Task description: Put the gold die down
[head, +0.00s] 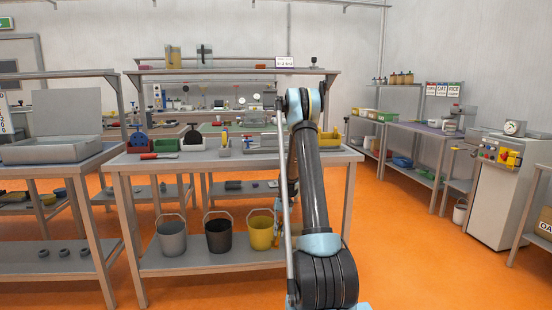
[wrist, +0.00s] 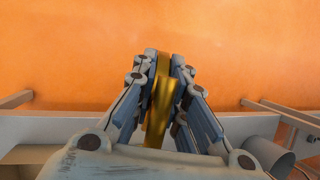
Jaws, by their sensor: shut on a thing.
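In the wrist view my gripper (wrist: 163,68) is shut on the gold die (wrist: 161,103), a shiny gold piece held upright between the two fingers. Orange floor shows beyond the fingertips and a grey bench edge (wrist: 60,128) runs across behind them. In the head view my arm rises in front of the workbench (head: 235,162); the gripper and the die cannot be made out there, hidden by the arm or too small.
Open orange floor lies to the right.

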